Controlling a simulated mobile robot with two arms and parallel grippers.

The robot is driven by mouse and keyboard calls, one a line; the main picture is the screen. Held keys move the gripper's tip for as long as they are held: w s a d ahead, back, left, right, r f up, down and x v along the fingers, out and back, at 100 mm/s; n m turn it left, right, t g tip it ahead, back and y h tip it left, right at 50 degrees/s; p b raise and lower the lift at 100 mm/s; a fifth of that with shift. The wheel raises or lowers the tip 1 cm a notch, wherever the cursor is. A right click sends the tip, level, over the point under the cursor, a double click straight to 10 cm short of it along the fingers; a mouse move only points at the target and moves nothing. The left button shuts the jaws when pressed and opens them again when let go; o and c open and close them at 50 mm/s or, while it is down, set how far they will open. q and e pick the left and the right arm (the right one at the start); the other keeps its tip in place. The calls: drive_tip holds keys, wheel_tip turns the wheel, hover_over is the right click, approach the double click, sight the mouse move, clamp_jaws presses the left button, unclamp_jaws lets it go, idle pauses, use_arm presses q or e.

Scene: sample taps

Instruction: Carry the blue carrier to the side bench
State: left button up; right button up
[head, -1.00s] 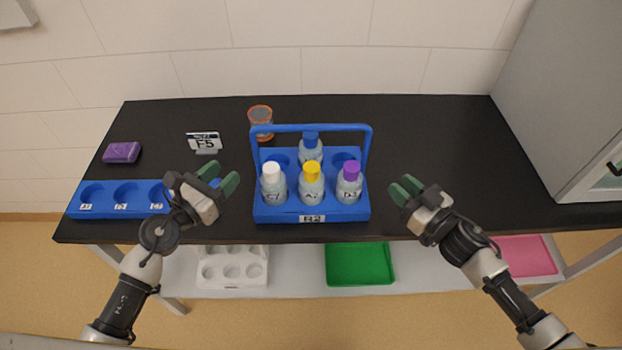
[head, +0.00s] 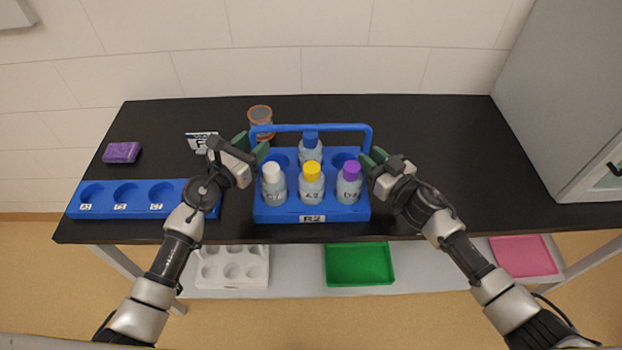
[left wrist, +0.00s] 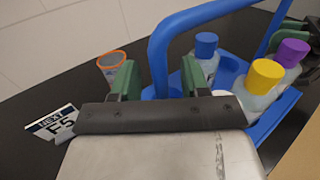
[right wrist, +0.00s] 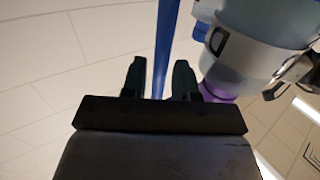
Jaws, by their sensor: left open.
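The blue carrier (head: 283,216) stands on the dark bench, with a tall hoop handle (head: 311,127) and a label reading R2. It holds bottles with white (head: 272,171), yellow (head: 311,169), purple (head: 351,172) and blue (head: 310,139) caps. My left gripper (head: 252,147) is open at the handle's left post; in the left wrist view the post (left wrist: 157,65) stands between its fingers. My right gripper (head: 373,158) is at the right post. In the right wrist view its fingers are apart, with the blue post (right wrist: 164,45) between them.
A blue rack (head: 105,210) and a purple block (head: 122,152) lie at left. A sign (head: 197,142) and an orange-rimmed cup (head: 260,113) stand behind my left gripper. A grey cabinet (head: 570,90) stands at right. Below are a white rack (head: 232,280), green tray (head: 360,280) and pink tray (head: 523,256).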

use_arm(q)
drive_tip(key=shift+w+d, duration=0.15)
drive_tip(key=shift+w, duration=0.05)
use_arm(e)
drive_tip(key=shift+w+a, duration=0.2)
drive_tip(key=shift+w, duration=0.05)
use_arm(q)
drive_tip(key=shift+c, duration=0.3)
use_arm(e)
drive_tip(key=shift+c, duration=0.4)
use_arm(q)
drive_tip(key=c, duration=0.5)
use_arm(e)
clamp_jaws()
use_arm(q)
clamp_jaws()
